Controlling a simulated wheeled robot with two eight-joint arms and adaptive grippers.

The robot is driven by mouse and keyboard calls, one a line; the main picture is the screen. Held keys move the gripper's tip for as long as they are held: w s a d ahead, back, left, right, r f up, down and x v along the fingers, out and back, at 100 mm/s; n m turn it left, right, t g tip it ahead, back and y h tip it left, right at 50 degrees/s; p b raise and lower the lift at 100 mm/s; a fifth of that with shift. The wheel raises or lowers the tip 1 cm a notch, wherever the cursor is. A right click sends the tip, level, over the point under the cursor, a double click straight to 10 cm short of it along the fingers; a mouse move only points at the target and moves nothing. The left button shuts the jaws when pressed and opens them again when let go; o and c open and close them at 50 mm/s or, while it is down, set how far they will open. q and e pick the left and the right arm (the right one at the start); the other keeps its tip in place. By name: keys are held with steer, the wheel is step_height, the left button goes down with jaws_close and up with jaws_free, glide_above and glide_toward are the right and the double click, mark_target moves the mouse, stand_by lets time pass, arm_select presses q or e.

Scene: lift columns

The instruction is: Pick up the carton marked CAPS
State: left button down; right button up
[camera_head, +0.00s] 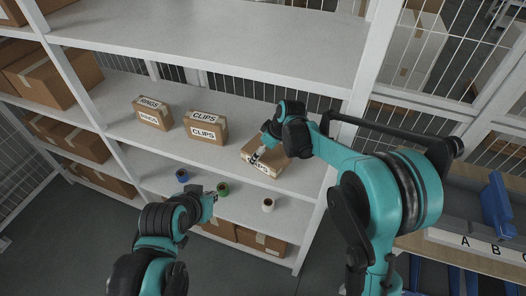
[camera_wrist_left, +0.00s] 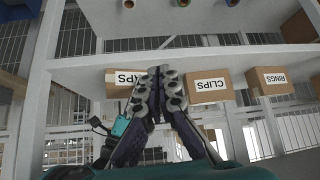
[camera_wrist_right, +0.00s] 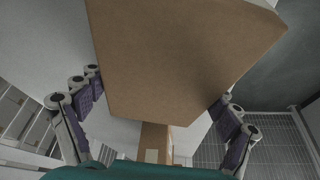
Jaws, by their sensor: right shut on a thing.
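The carton marked CAPS (camera_head: 273,165) is at the right end of the middle shelf; its label is partly hidden by my right gripper (camera_head: 257,155). In the right wrist view the brown carton (camera_wrist_right: 180,60) fills the space between the fingers of that gripper (camera_wrist_right: 158,90), which is shut on it. I cannot tell whether the carton is clear of the shelf. It also shows in the left wrist view (camera_wrist_left: 118,80), partly behind the left fingers. My left gripper (camera_head: 211,196) is empty, its fingers (camera_wrist_left: 160,72) together, in front of the shelf near the green spool.
The CLIPS carton (camera_head: 205,128) and RINGS carton (camera_head: 152,113) stand left on the same shelf (camera_head: 115,105). An upper shelf (camera_head: 210,40) overhangs, and a white post (camera_head: 372,60) stands at right.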

arm_select(q)
steer(key=s, duration=0.1)
steer(key=a, duration=0.1)
steer(key=s+a+n+g+y, duration=0.1)
steer(key=shift+s+a+f, duration=0.25)
steer(key=shift+s, duration=0.05)
arm_select(e)
steer(key=shift+r, duration=0.25)
steer(key=shift+r+p, duration=0.5)
arm_select(q)
step_height(320, 180, up, 4)
steer(key=p, duration=0.2)
steer(key=shift+f+p, duration=0.15)
steer(key=shift+p, duration=0.2)
arm_select(e)
steer(key=s+a, duration=0.3)
steer(key=s, duration=0.6)
steer(key=s+a, duration=0.3)
steer(key=s, duration=0.7)
steer(key=shift+f, duration=0.15)
steer(key=shift+a, duration=0.15)
